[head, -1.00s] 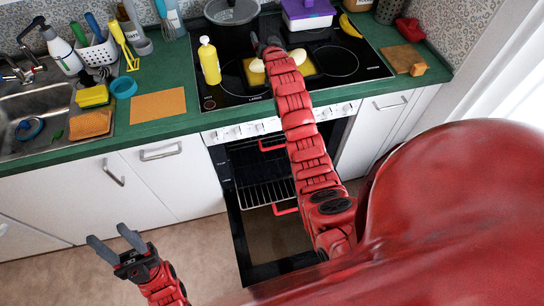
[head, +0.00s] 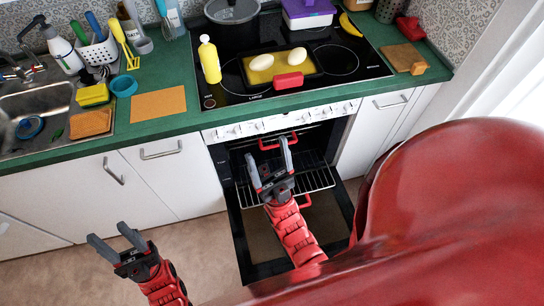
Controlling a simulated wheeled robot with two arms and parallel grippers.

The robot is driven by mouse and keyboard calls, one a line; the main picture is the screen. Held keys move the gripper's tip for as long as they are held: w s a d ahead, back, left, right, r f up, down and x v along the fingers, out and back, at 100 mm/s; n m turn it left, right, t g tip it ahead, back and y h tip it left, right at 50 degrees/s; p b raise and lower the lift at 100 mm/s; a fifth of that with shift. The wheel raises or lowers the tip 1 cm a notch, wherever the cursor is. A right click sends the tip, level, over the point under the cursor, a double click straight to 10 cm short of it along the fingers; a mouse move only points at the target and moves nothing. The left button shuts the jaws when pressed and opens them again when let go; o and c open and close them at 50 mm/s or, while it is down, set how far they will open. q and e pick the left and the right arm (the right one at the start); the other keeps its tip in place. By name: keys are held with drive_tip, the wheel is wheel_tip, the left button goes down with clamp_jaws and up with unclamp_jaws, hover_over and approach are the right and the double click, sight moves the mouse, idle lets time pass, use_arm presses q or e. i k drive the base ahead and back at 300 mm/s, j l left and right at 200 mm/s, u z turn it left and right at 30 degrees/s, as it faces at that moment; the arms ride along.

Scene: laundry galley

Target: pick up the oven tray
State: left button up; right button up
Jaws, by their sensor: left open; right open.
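A wire rack with red handles (head: 320,180), which looks like the oven tray, sits partly out of the open oven, over its lowered door. One red handle (head: 278,142) shows at its far side and another (head: 304,201) at its near side. My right gripper (head: 268,155) is open and empty above the rack, fingers pointing toward the oven, and it hides part of the rack. I cannot tell whether it touches. My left gripper (head: 111,236) is open and empty over the floor, well left of the oven.
The oven door (head: 262,268) hangs open in front. The floor at left is clear.

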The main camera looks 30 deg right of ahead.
sight(281, 76)
drive_tip(key=k, duration=0.5)
drive_tip(key=z, duration=0.9)
